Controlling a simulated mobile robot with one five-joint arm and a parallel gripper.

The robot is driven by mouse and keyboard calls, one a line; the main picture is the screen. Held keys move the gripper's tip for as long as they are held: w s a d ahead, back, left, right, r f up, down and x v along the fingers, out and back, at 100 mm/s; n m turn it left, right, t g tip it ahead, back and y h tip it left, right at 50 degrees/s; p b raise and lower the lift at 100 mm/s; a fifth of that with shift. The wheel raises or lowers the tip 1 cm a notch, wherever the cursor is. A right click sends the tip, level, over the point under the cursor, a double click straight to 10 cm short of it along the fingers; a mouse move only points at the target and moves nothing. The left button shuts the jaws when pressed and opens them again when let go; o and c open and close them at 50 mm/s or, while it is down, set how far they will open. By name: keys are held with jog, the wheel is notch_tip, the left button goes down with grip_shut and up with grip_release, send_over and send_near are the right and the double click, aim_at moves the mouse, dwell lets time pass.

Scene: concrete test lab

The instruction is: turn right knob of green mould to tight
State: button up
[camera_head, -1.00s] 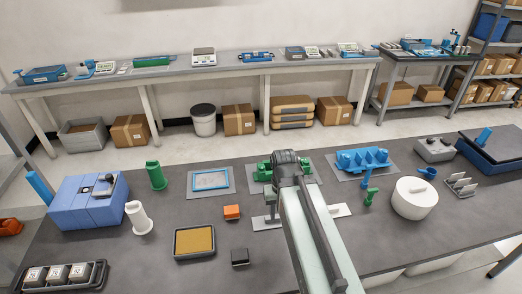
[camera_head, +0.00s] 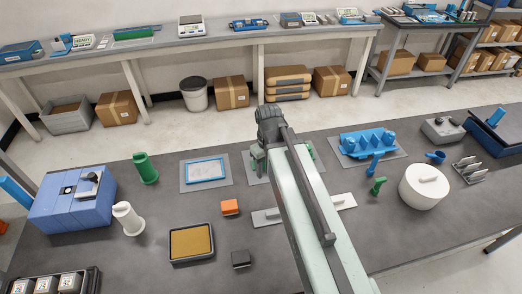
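The green mould (camera_head: 258,158) sits on a grey plate (camera_head: 256,178) in the middle of the table, mostly hidden behind my arm. Small green parts show on both sides of the arm. Its right knob cannot be made out. My arm reaches forward from the bottom of the picture, and its dark end joint (camera_head: 270,122) covers the area over and behind the mould. My gripper's fingers are hidden by the arm, so whether they are open or shut does not show.
A blue mould (camera_head: 367,143) stands to the right on its own plate. A small green part (camera_head: 377,186), a white round pot (camera_head: 424,187), an orange block (camera_head: 230,207) and a black block (camera_head: 241,258) stand nearby. A tan-filled tray (camera_head: 191,243) lies front left.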

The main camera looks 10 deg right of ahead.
jog(key=w+r+n, duration=0.1)
jog(key=w+n, duration=0.3)
jog(key=n, duration=0.1)
jog(key=w+n+p, duration=0.1)
jog(key=w+n, duration=0.3)
jog(key=n, duration=0.1)
jog(key=w+r+n+p, duration=0.1)
jog(key=w+n, duration=0.3)
jog(key=n, duration=0.1)
jog(key=shift+w+d+r, duration=0.1)
jog(key=shift+w+r, duration=0.25)
jog(key=shift+w+n, duration=0.25)
jog(key=shift+n, duration=0.35)
notch_tip(320, 180, down, 8)
jog(key=b, duration=0.7)
jog(key=shift+b, duration=0.4)
jog(key=shift+s+r, duration=0.1)
jog(key=shift+d, duration=0.1)
grip_shut()
